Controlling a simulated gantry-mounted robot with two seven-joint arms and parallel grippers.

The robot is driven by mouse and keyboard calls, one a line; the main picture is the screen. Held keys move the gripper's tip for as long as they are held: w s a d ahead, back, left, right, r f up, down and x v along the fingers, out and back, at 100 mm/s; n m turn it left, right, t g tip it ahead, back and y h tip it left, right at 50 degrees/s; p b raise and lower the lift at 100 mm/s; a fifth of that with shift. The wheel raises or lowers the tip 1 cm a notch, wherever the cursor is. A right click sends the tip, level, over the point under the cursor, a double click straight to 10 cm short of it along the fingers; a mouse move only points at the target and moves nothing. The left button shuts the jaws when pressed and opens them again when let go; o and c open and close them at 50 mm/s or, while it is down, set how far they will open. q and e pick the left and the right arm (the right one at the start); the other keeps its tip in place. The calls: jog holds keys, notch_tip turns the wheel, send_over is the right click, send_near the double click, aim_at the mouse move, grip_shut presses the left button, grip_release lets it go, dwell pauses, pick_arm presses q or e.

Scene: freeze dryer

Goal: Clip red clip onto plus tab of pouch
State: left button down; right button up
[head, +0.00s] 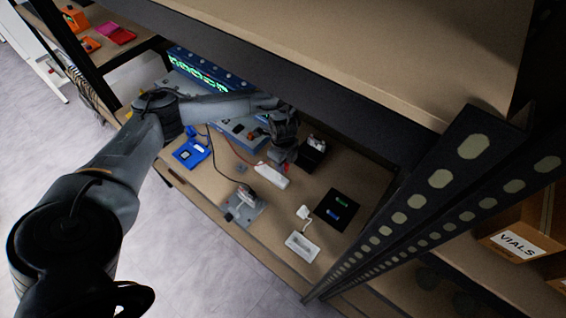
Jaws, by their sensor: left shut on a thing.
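My left gripper (281,155) reaches over the bench from the left and is shut, low above the surface behind a white block. A thin red lead (238,155) runs from the blue instrument towards it. The red clip itself is too small or hidden to make out, and the lead's end at the jaws suggests it is held there. A grey, flat pouch (246,209) lies near the bench's front edge, apart from the gripper, with a black lead reaching its back edge. Its plus tab cannot be told apart. My right gripper is not in view.
A blue instrument (243,136) stands behind. A blue meter (191,153) lies left, a white block (272,175) centre, a black mat (337,210) and white device (302,246) right. A black box (311,156) stands beside my gripper. A shelf (350,40) overhangs.

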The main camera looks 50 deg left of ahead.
pick_arm(q)
jog(key=shift+r, duration=0.25)
jog(key=shift+f, duration=0.1)
jog(key=shift+s, duration=0.1)
jog(key=shift+s+a+p, duration=0.2)
jog(key=shift+p, duration=0.1)
jog(key=s+a+p, duration=0.3)
jog(key=s, duration=0.3)
jog(key=shift+s, duration=0.3)
jog(key=shift+a, duration=0.1)
